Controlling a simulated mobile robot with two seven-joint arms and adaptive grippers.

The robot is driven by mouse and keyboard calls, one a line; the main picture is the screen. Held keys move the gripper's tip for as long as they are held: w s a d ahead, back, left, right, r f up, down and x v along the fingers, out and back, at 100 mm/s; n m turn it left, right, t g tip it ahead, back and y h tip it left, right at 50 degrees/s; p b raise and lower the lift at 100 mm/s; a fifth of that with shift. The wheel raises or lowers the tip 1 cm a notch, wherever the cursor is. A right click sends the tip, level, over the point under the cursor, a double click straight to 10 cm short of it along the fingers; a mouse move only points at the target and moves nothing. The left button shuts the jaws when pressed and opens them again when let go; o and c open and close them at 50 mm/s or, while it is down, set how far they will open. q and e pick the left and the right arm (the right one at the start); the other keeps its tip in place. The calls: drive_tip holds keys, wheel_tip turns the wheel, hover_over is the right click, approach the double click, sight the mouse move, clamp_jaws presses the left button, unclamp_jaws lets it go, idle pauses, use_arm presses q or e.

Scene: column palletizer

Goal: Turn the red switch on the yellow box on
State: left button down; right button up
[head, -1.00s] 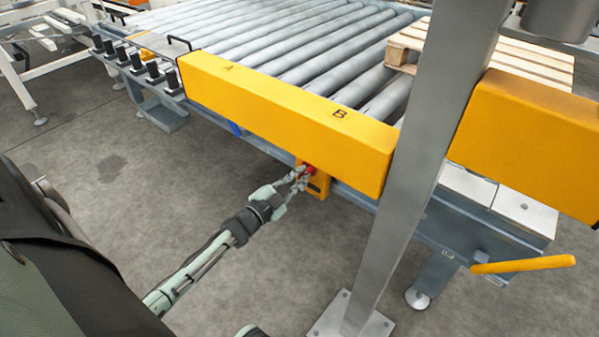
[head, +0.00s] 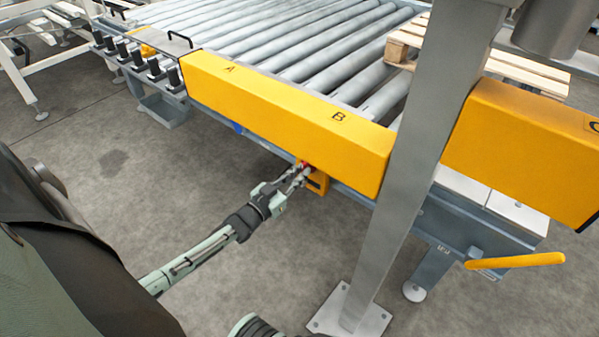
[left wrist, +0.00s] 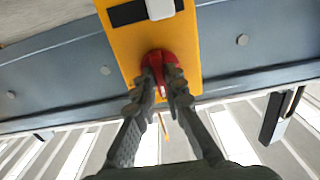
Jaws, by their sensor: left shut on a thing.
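The yellow box (head: 318,183) is fixed to the side of the roller conveyor, below the yellow cover marked B. It also fills the upper middle of the left wrist view (left wrist: 185,45). The red switch (left wrist: 158,60) is a round knob on the face of the box. In the head view only a little red (head: 306,165) shows by the fingertips. My left gripper (head: 301,172) reaches the box, and its two fingers (left wrist: 161,88) are shut on the red switch, one on each side. The switch's marking cannot be read. My right gripper is not in view.
The roller conveyor (head: 250,55) with yellow side covers (head: 285,108) stands above the box. A grey post (head: 410,150) rises just right of it. A yellow lever (head: 515,260) sticks out at the lower right. The floor around my left arm is clear.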

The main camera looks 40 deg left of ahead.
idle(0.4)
use_arm(q)
drive_tip(key=c, duration=1.6)
unclamp_jaws()
drive_tip(key=s+a, duration=0.1)
drive_tip(key=s, duration=1.1)
